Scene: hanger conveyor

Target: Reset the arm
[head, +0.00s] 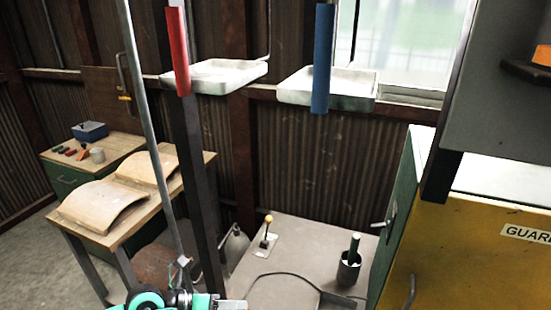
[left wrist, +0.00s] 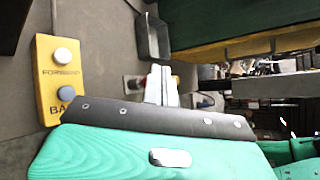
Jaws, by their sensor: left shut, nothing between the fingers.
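My left gripper (head: 236,304) shows at the bottom edge of the head view, with part of my teal left arm beside it. It is low in the picture, in front of the grey surface. In the left wrist view its two pale fingers (left wrist: 161,84) are together, with nothing between them. My right gripper is in neither view.
A yellow button box (left wrist: 62,80) is left of the fingers in the left wrist view. The head view shows a grey surface (head: 300,245) with a yellow-knobbed lever (head: 267,228) and a dark cup (head: 349,268), a yellow cabinet (head: 465,255), and red (head: 177,50) and blue (head: 322,58) hanging bars.

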